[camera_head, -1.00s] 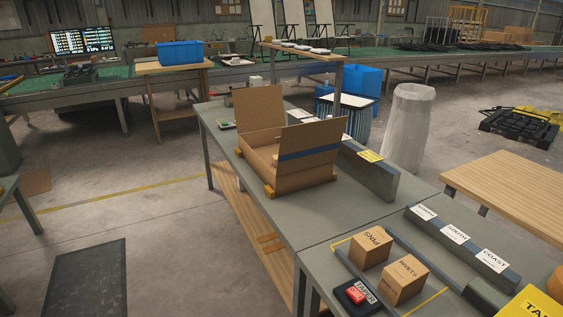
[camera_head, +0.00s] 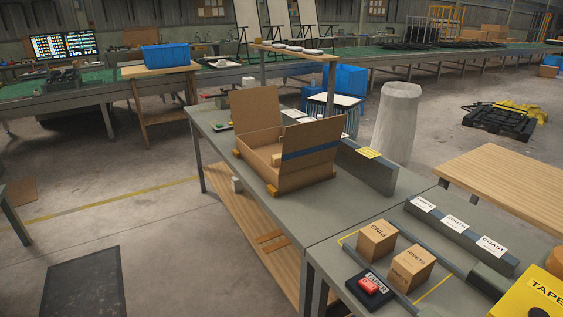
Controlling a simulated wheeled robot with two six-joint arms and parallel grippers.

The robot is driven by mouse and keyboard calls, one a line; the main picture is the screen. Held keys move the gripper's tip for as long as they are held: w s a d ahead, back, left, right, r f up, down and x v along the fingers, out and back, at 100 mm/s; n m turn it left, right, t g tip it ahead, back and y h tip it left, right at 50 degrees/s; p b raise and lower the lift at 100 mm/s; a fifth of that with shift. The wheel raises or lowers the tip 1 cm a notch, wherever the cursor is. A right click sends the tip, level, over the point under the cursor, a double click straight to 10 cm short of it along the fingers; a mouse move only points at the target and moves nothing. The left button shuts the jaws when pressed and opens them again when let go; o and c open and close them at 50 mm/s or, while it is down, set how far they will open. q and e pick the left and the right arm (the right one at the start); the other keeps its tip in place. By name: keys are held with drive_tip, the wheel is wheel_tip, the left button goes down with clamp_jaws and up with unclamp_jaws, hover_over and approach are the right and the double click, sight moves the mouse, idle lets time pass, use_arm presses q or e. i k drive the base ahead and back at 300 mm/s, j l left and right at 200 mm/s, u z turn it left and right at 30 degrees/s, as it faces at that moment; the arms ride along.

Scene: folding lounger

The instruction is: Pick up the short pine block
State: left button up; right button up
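I cannot single out a short pine block with certainty. A small light-brown piece (camera_head: 277,160) shows inside the open cardboard box (camera_head: 310,168) on the grey workbench, partly hidden by the box walls. Two short brown wooden strips (camera_head: 272,241) lie on the wooden shelf under the bench. Neither of my grippers is in view.
A yellow tape box (camera_head: 535,297) is at lower right. Grey floor (camera_head: 165,240) lies open at left.

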sight(276, 160)
drive_tip(key=i+j+z, duration=0.1)
drive_tip(key=z, duration=0.35)
drive_tip(key=i+j+z, duration=0.2)
drive_tip(key=z, duration=0.2)
drive_tip(key=i+j+z, duration=0.1)
drive_tip(key=z, duration=0.35)
drive_tip(key=i+j+z, duration=0.15)
drive_tip(key=j, duration=0.45)
drive_tip(key=i+j+z, duration=0.15)
drive_tip(key=j, duration=0.5)
drive_tip(key=i+j+z, duration=0.15)
drive_tip(key=j, duration=0.45)
drive_tip(key=j+z, duration=0.2)
drive_tip(key=j, duration=0.45)
